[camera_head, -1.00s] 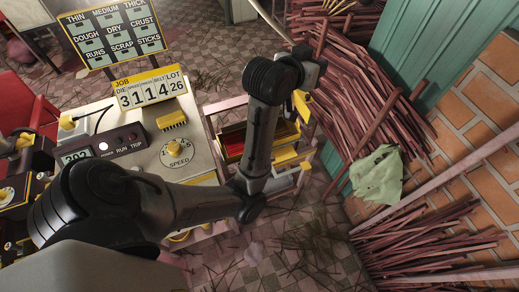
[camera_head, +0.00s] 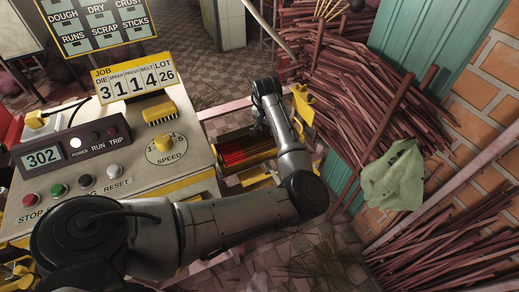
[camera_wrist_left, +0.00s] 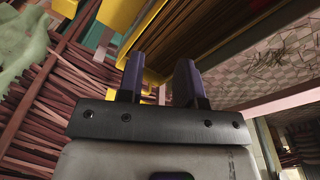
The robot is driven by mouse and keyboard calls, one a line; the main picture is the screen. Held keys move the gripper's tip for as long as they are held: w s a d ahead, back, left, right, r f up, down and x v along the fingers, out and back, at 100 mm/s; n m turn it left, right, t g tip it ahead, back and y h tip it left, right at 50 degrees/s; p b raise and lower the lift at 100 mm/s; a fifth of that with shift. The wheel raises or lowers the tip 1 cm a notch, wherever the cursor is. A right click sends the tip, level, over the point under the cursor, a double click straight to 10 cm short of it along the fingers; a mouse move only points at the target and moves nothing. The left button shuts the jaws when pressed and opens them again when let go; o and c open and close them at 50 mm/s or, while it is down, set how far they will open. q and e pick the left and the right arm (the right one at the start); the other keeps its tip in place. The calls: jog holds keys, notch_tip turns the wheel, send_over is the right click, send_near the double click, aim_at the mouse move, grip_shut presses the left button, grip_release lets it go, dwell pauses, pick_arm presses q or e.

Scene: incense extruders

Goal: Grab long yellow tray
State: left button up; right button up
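A long tray with yellow edges and red contents (camera_head: 238,158) lies on a rack right of the control console in the head view. My left gripper (camera_head: 258,131) hangs over the tray's right part, partly hidden by my own arm. In the left wrist view the two dark fingers (camera_wrist_left: 160,80) are apart. A yellow edge (camera_wrist_left: 150,22) shows beyond and between them, beside a long dark brown surface. I cannot tell whether the fingers touch the yellow edge. My right gripper is not in view.
The console (camera_head: 100,180) with buttons and a speed dial stands left of the rack. Another yellow piece (camera_head: 302,103) sits at the rack's right. Bundles of reddish sticks (camera_head: 350,90) and a green cloth (camera_head: 393,177) are at the right. Patterned floor shows below.

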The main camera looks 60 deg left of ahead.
pick_arm(q)
jog(key=s+m+g, duration=0.1)
jog(key=m, duration=0.2)
jog(key=m+b, duration=0.3)
send_over(266, 159)
jog(key=f, duration=0.8)
jog(key=shift+a+f, duration=0.2)
jog(key=shift+f, duration=0.15)
notch_tip(266, 159, down, 4)
jog(key=b, duration=0.3)
jog(key=shift+d+f, duration=0.15)
jog(key=shift+f, duration=0.5)
jog(key=shift+r, duration=0.1)
jog(key=shift+c, duration=0.7)
grip_shut()
